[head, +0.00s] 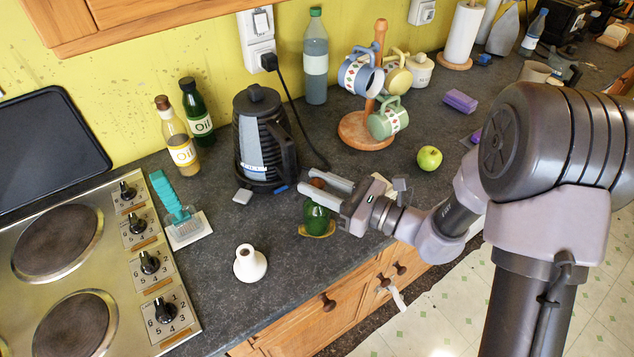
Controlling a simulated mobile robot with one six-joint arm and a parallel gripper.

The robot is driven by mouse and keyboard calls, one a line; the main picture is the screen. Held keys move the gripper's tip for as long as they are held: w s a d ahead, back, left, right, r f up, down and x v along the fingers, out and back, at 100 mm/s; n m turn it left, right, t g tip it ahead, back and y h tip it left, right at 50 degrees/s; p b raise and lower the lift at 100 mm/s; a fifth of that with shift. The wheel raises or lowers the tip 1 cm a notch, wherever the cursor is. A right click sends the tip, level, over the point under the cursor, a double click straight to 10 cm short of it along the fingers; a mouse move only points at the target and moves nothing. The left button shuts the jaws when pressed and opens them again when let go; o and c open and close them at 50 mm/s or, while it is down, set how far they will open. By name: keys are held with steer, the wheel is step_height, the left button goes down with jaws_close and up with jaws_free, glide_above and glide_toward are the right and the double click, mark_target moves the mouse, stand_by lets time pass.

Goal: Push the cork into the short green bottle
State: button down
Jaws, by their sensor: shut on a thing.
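The short green bottle (317,219) stands upright on a yellowish coaster or dish (327,234) near the counter's front edge. My gripper (309,181) reaches in from the right, its two fingers over the top of the bottle. It is shut on the brown cork (317,183), which shows between the fingers. The bottle's neck is hidden behind the near finger, so I cannot tell whether the cork touches the mouth or sits in it.
A black kettle (254,135) stands close behind left, its cord trailing behind the bottle. A mug tree (352,131) and green apple (429,158) are behind right. Two oil bottles (178,145) (197,114) stand by the wall. Counter between kettle and funnel is mostly clear.

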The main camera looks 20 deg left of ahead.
stand_by(0.3)
steer(key=c, duration=0.7)
jaws_free()
steer(key=shift+d, duration=0.15)
steer(key=shift+b+v, duration=0.45)
steer(key=shift+v, duration=1.7)
steer(key=p+v, duration=0.3)
steer(key=v, duration=1.4)
steer(key=shift+d, duration=0.15)
steer(key=shift+s, duration=0.1)
